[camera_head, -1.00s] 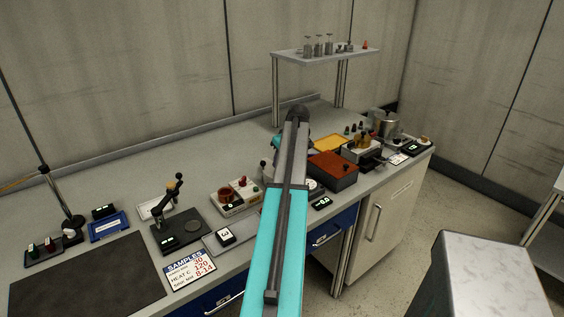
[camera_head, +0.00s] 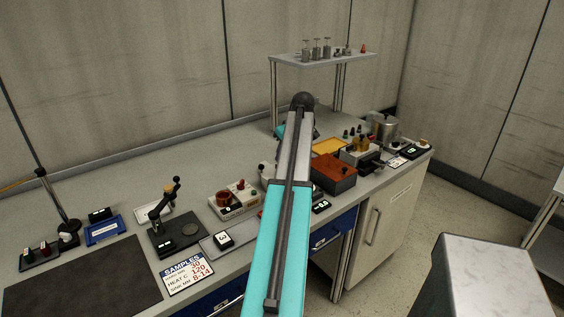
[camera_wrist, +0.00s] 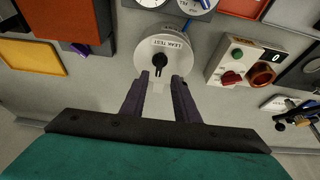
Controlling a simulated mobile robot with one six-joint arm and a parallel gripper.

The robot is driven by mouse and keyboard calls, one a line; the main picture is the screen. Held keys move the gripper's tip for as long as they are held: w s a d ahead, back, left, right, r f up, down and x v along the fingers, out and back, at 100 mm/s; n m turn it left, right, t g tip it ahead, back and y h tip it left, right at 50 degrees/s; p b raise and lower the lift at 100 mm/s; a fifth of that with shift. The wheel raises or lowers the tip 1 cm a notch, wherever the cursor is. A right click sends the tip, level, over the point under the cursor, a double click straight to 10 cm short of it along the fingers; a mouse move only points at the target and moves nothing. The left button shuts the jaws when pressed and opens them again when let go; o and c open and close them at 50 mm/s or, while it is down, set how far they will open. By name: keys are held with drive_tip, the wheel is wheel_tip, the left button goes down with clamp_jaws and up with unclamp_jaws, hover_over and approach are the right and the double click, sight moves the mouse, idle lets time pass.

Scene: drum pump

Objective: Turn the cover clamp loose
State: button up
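In the wrist view, a round pale unit (camera_wrist: 165,48) labelled LEAK TEST has a small black clamp or knob (camera_wrist: 160,62) near its lower edge. I cannot tell for certain that this is the cover clamp. My gripper (camera_wrist: 160,84) is open, with its two dark fingers spread just short of the unit. The black part lies ahead of the gap between the fingertips, and I see no clear contact. In the head view, my arm hides the fingers and most of the unit.
A box with red and green knobs (camera_wrist: 244,62) stands right of the unit in the wrist view. Dial gauges (camera_wrist: 180,5) sit above it, and a yellow tray (camera_wrist: 32,57) lies left. In the head view, an orange-brown box (camera_head: 333,172) stands right of my arm.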

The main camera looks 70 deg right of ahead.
drive_tip(key=b+v, duration=0.1)
drive_tip(key=v, duration=0.6)
drive_tip(key=shift+r, duration=0.3)
idle(0.3)
